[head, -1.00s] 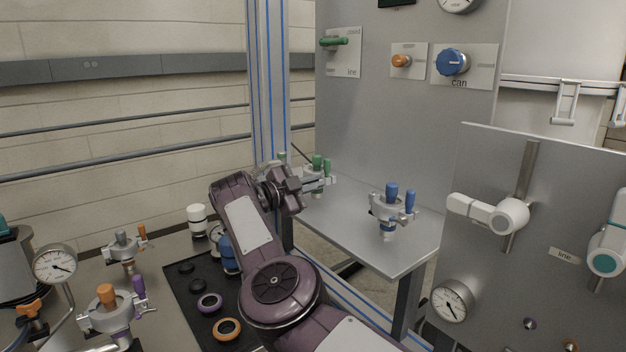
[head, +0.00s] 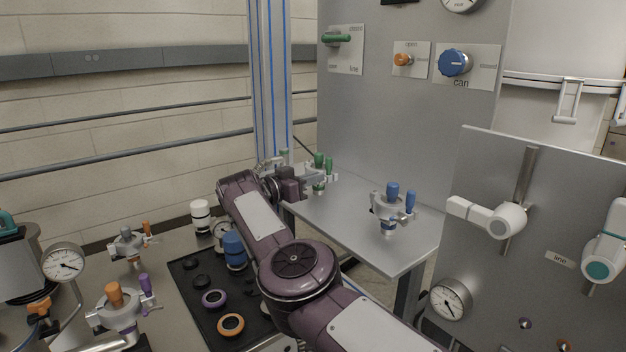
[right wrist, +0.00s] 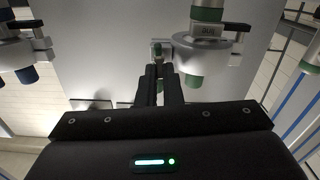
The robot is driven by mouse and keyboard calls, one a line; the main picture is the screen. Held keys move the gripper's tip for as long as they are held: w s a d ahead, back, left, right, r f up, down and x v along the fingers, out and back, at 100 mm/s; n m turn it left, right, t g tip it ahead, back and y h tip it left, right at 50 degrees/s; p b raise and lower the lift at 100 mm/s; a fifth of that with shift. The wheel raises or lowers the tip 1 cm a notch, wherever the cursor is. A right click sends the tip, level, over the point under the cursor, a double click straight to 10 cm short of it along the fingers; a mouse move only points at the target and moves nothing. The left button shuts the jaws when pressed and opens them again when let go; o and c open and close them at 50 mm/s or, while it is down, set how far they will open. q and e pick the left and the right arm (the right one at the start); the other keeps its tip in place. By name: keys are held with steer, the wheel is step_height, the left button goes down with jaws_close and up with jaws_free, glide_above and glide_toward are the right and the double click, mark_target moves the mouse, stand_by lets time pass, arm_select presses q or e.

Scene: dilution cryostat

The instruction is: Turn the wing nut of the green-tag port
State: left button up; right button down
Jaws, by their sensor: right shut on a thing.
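The green-tag port (head: 318,187) is a grey clamp with green knobs near the back left of the metal shelf. In the right wrist view its clamp body (right wrist: 208,48) fills the upper middle, with green parts above and below. My right gripper (head: 304,182) is at the clamp's left side. In the right wrist view, my right gripper's fingers (right wrist: 160,76) are closed together on the small wing nut (right wrist: 158,48) beside the clamp. The fingers cover part of the nut. My left gripper is not in view.
A blue-tag port (head: 388,212) stands to the right on the same shelf (head: 345,225). A blue-striped post (head: 271,80) rises behind my right forearm. A black mat (head: 205,305) with caps and rings lies at lower left. A hinged grey panel (head: 500,260) is at right.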

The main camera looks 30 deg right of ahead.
steer(key=shift+w+n, duration=0.1)
steer(key=shift+n, duration=0.9)
steer(key=shift+w+f+n, duration=0.1)
steer(key=shift+n, duration=0.8)
steer(key=n, duration=0.2)
steer(key=n+b, duration=0.1)
steer(key=n, duration=0.1)
steer(key=shift+w+f+n, duration=0.15)
steer(key=shift+w+n, duration=0.05)
steer(key=shift+n, duration=0.1)
steer(key=n, duration=0.3)
steer(key=shift+w+f+n, duration=0.1)
steer(key=shift+f+n, duration=0.05)
steer(key=shift+n, duration=0.15)
steer(key=n, duration=0.4)
steer(key=shift+f+b, duration=0.15)
steer(key=shift+b, duration=0.25)
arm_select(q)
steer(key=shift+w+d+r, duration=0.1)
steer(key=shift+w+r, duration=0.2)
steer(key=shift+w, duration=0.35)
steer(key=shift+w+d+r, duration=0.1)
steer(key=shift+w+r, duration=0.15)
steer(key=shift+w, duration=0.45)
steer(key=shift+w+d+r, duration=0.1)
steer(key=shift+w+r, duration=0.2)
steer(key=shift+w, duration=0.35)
arm_select(e)
steer(key=shift+n, duration=0.4)
